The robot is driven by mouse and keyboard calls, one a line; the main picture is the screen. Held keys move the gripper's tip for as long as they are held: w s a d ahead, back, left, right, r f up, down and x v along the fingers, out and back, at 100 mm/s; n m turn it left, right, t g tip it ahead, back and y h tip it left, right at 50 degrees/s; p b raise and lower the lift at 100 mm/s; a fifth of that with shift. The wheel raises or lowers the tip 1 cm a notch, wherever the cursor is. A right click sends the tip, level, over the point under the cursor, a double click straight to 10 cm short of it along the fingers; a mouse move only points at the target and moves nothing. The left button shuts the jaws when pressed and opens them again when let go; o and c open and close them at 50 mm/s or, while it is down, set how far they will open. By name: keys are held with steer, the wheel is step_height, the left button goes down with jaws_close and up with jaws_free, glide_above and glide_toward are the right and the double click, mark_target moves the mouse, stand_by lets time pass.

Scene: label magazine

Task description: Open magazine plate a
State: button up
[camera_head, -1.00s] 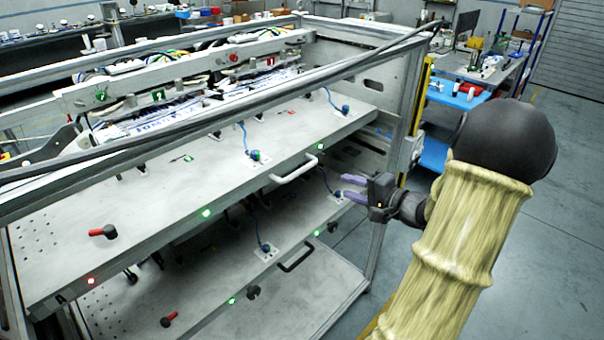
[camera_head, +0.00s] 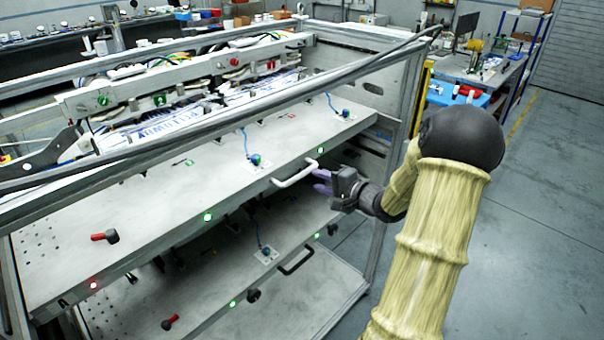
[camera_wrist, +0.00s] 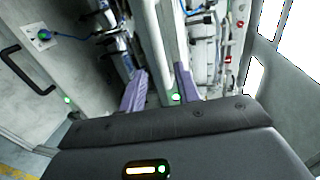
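The upper magazine plate (camera_head: 150,215) is a grey sheet in the metal frame, with a white bar handle (camera_head: 295,172) on its front edge. A lower plate (camera_head: 200,280) has a black handle (camera_head: 297,259); this handle also shows in the wrist view (camera_wrist: 24,66). I cannot read which plate is a. My gripper (camera_head: 319,181) has purple fingers just right of the white handle, apart from or barely at its right end. In the wrist view its fingers (camera_wrist: 160,72) are spread, with a pale edge and a green light between and beyond them. Nothing is visibly held.
Blue cabled connectors (camera_head: 254,160) and red-handled knobs (camera_head: 105,236) sit on the plates. The frame's upright post (camera_head: 392,170) stands behind my gripper on the right. A long rail (camera_head: 270,95) crosses above the upper plate. The floor (camera_head: 540,220) on the right is clear.

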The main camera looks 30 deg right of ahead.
mark_target(304, 175)
steer(key=p+x, duration=0.1)
steer(key=x, duration=0.6)
steer(key=shift+w, duration=0.3)
jaws_close()
